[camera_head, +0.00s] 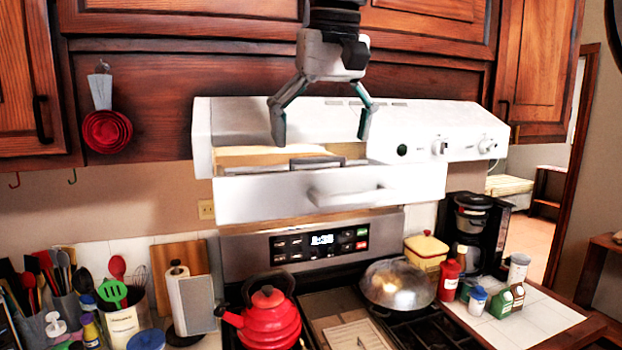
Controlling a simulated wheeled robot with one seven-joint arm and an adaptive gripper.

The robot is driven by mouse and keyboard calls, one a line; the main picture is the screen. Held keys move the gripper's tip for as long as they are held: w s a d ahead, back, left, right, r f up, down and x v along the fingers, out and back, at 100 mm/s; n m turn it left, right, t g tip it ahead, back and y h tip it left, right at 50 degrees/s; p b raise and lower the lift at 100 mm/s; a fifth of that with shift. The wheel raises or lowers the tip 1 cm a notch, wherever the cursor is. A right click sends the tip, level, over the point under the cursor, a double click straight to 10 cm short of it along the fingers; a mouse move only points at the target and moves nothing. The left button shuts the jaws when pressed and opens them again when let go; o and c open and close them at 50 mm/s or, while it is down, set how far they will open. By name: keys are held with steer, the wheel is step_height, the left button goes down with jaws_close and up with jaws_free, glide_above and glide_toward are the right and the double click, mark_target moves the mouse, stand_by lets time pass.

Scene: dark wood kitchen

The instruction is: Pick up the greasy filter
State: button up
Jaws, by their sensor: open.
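The white range hood (240,110) has its front drawer (260,203) pulled open. A dark grey, flat-edged piece (317,161) shows just above the drawer's front wall and looks like the filter. Most of it is hidden by that wall, and I cannot see any grease on it. My gripper (321,139) hangs pointing down in front of the hood, above the drawer. Its two fingers are spread wide, one to each side of the grey piece in the picture, with nothing between them. I cannot tell its exact depth relative to the piece.
Wooden cabinets (180,60) sit close above and behind my gripper. The drawer handle (350,195) juts forward. Below, the stove holds a red kettle (268,318) and a domed metal lid (398,284). A black coffee maker (470,230) stands at right, utensils at left.

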steer(key=shift+p+x, duration=0.45)
steer(key=shift+x, duration=1.3)
steer(key=shift+a, duration=0.15)
steer(key=c, duration=1.4)
steer(key=shift+r, duration=0.15)
